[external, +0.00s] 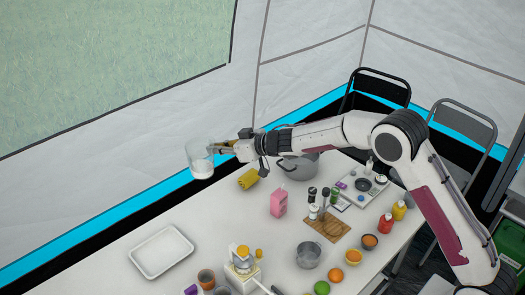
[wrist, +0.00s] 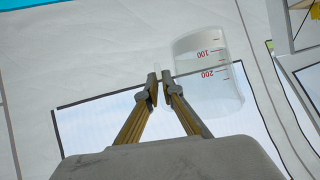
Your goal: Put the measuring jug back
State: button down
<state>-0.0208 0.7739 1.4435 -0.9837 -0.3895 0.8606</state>
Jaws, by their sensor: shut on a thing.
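The measuring jug (external: 201,162) is clear, with white in its lower part in the external view. It is held in the air beyond the table's far left edge. My gripper (external: 217,147) is shut on the jug at its right side. In the wrist view the jug (wrist: 208,75) lies right of my gripper's fingertips (wrist: 160,86) and shows red marks 100 and 200, tilted. A thin pale part, perhaps the handle, shows between the fingertips. The exact grip is hard to make out.
A white tray (external: 161,252) lies on the table's left part, with bare table around it. A yellow object (external: 248,179), a grey pot (external: 299,167) and a pink carton (external: 279,203) stand right of the jug. Bowls, bottles and fruit crowd the right and front.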

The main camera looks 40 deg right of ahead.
aim_at(212, 168)
jog(key=a, duration=0.1)
jog(key=s+a, duration=0.1)
jog(key=a, duration=0.1)
jog(key=shift+s+f, duration=0.1)
jog(key=shift+s, duration=0.15)
jog(key=shift+s+a+f+m+h, duration=0.2)
jog(key=shift+s+a+f, duration=0.05)
jog(key=shift+s+a, duration=0.25)
jog(key=shift+s+a+f+m+h, duration=0.2)
jog(key=shift+s+a, duration=0.2)
jog(key=shift+a, duration=0.05)
jog(key=shift+s+a+f+m+h, duration=0.15)
jog(key=shift+s+a+f, duration=0.1)
jog(key=shift+s, duration=0.15)
jog(key=shift+s+a+f+m+h, duration=0.1)
jog(key=shift+s+f+m+h, duration=0.1)
jog(key=shift+s, duration=0.15)
jog(key=shift+s+f+m+t+h, duration=0.25)
jog(key=shift+s+f+t, duration=0.05)
jog(key=shift+s+f, duration=0.4)
jog(key=s+d+f+m+h, duration=0.2)
jog(key=s+d+f, duration=0.3)
jog(key=d+f, duration=0.1)
jog(key=shift+d+h, duration=0.4)
jog(key=shift+d, duration=0.25)
jog(key=shift+f, duration=0.1)
